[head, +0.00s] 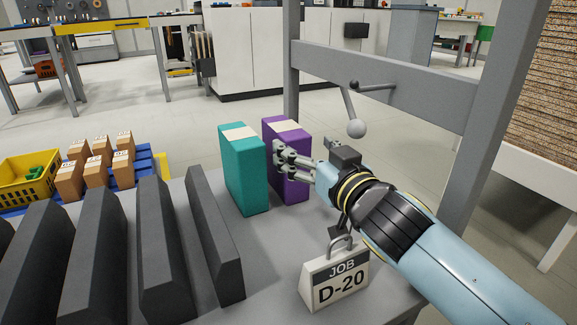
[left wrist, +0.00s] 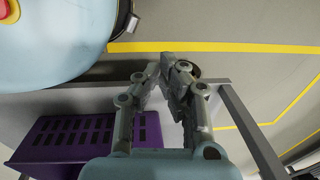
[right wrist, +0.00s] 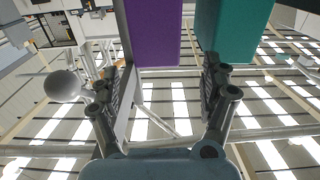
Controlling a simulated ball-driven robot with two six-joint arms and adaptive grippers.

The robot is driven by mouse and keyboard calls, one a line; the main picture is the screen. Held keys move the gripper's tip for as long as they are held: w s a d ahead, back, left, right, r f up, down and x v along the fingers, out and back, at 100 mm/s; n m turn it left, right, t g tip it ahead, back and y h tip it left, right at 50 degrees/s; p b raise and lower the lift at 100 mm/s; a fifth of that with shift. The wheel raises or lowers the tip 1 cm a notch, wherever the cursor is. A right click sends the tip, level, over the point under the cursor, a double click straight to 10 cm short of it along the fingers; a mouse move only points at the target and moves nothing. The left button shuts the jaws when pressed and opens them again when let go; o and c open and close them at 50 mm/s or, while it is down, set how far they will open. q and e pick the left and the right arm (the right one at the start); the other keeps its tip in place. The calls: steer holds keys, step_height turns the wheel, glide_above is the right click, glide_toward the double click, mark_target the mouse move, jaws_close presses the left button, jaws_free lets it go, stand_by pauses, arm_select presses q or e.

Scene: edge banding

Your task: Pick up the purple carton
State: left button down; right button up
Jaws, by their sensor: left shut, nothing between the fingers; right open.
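The purple carton (head: 290,188) stands upright on the grey bench, with a pale label strip on top. The teal carton (head: 243,170) stands upright just left of it. My right gripper (head: 280,154) is open and overlaps the purple carton's front in the head view, hiding part of it. In the right wrist view, the purple carton (right wrist: 153,35) shows ahead between the open fingers (right wrist: 169,72), with the teal carton (right wrist: 232,30) at upper right. Contact cannot be told. My left gripper (left wrist: 165,65) is shut and empty, away from both cartons.
Dark upright dividers (head: 215,240) stand left of the cartons. A JOB D-20 sign (head: 335,280) stands near the front edge. A grey frame post (head: 291,60) and crossbar (head: 390,75) rise behind. A purple slotted crate (left wrist: 85,143) shows in the left wrist view.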

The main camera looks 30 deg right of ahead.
mark_target(287, 128)
steer(key=w, duration=0.3)
steer(key=shift+w+d+r+p, duration=0.1)
steer(key=shift+w+r+p, duration=0.1)
steer(key=shift+w+p, duration=0.15)
steer(key=w, duration=0.4)
steer(key=shift+w+d, duration=0.15)
steer(key=shift+d, duration=0.25)
steer(key=shift+w, duration=0.5)
arm_select(q)
steer(key=s+f, duration=0.1)
steer(key=s+a+f, duration=0.1)
steer(key=f, duration=0.1)
steer(key=shift+s, duration=0.15)
arm_select(e)
jaws_close()
